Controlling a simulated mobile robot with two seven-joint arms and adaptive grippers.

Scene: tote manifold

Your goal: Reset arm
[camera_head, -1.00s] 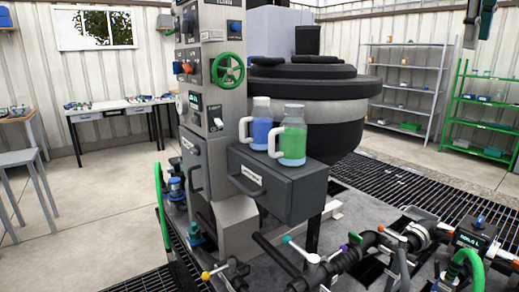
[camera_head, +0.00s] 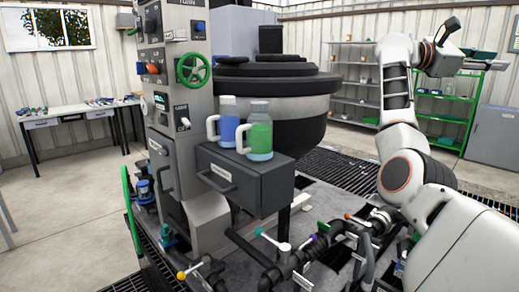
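My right arm (camera_head: 408,165) rises from the lower right corner and bends at the top right. My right gripper (camera_head: 472,48) is at its end, high in front of the green shelf. It is apart from the bottles and the machine. It is small and seen at an angle, so whether its fingers are open or shut is unclear. I see nothing clearly held in it. My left arm and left gripper are not in view.
A blue bottle (camera_head: 228,119) and a green bottle (camera_head: 260,137) stand on a dark drawer box (camera_head: 262,186) beside the control column (camera_head: 182,100). Behind is a large black vessel (camera_head: 290,92). Pipes with valves (camera_head: 284,266) run along the bottom. Open floor lies at left.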

